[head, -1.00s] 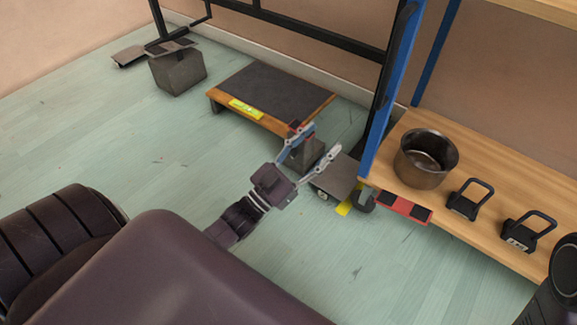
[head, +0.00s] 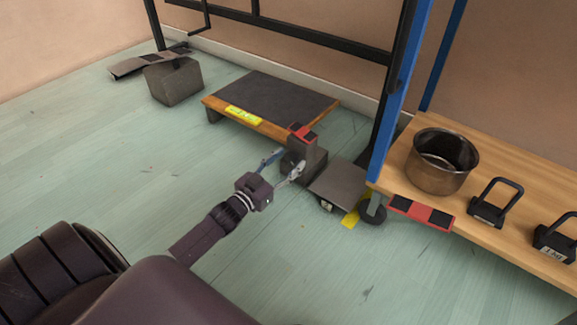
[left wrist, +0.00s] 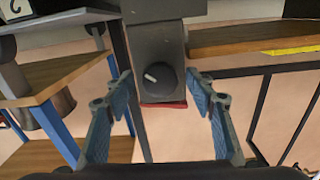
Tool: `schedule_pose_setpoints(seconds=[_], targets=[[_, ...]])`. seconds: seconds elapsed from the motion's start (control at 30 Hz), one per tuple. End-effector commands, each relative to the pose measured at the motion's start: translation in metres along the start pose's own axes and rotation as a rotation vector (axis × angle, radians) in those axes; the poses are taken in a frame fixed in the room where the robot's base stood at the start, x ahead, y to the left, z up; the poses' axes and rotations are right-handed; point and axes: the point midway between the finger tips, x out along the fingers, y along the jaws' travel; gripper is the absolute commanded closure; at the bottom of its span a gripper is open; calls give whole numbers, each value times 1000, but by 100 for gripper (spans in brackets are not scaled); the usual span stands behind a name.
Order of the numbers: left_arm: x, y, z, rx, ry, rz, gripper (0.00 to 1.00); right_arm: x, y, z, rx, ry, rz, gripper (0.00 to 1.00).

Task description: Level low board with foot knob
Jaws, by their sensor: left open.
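The low board (head: 275,97) has a dark top, a wooden front edge and a yellow label; it stands on the floor by the wall. At its near right corner is a grey foot block (head: 308,152) with a red and black top. A round dark knob (head: 290,162) on the foot faces my left gripper (head: 282,165). In the left wrist view the knob (left wrist: 160,79), with a white pointer mark, lies between the two open fingers of the left gripper (left wrist: 167,88), with space on both sides. Contact is not visible. My right gripper is out of view.
A grey plate on casters (head: 340,183) stands right of the foot, beside a blue post (head: 396,100). A wooden shelf (head: 500,250) holds a metal pot (head: 441,162) and black-handled weights (head: 493,203). A grey block (head: 173,82) stands far left. The near floor is clear.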

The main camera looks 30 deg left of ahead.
Motion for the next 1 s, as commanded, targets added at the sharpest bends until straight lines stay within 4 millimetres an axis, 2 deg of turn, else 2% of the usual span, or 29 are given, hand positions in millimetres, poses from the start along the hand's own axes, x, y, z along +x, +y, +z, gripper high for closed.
schedule_pose_setpoints(seconds=[0.37, 0.73, 1.0], targets=[[6, 0, 0, 1, -1, 1, 50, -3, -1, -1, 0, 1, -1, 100], [6, 0, 0, 1, -1, 1, 90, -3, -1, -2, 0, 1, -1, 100], [6, 0, -2, -24, -1, 1, 92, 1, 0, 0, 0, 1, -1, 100]])
